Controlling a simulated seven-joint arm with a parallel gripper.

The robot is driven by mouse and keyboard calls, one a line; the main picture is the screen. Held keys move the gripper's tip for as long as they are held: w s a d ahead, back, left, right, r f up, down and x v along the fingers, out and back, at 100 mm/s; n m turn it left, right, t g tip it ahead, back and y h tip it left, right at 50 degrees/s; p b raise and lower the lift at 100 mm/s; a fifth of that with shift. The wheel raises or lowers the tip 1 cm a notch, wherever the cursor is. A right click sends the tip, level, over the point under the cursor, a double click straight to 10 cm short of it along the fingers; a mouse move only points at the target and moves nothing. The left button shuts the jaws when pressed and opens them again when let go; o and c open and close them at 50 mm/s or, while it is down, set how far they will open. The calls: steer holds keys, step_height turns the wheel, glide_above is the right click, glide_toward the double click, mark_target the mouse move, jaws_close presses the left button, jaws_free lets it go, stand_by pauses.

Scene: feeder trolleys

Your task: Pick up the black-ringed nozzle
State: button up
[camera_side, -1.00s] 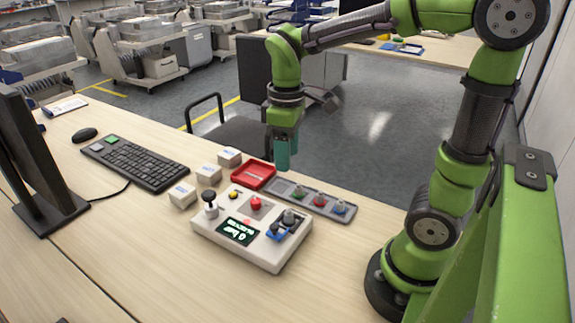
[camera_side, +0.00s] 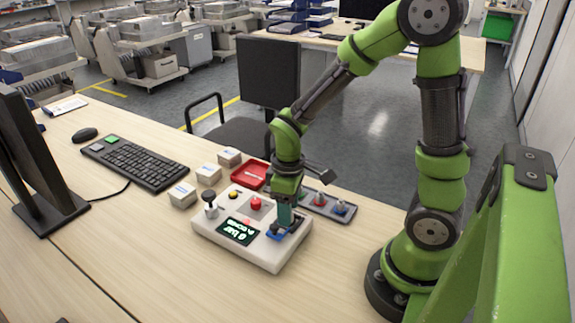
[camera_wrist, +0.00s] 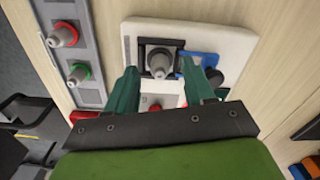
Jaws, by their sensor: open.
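A grey nozzle (camera_wrist: 160,62) with a dark base stands in a black square holder (camera_wrist: 146,44) on the white console (camera_side: 218,235); it looks like the black-ringed one. My gripper (camera_side: 285,218) points down over the console's right part and hides the nozzle in the side view. In the wrist view my gripper (camera_wrist: 161,75) is open, one green finger on each side of the nozzle. I cannot tell how far below the fingertips the nozzle stands, and no grip on it shows.
A blue bracket (camera_wrist: 198,56) with a dark knob (camera_wrist: 213,75) sits close beside the nozzle. A grey tray (camera_side: 347,217) holds other coloured-ring nozzles, including a red-ringed one (camera_wrist: 62,36). A red tray (camera_side: 249,178), small boxes (camera_side: 208,174) and a keyboard (camera_side: 137,161) lie farther left.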

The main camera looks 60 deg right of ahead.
steer(key=shift+f, duration=0.2)
jaws_close()
steer(key=shift+r, duration=0.15)
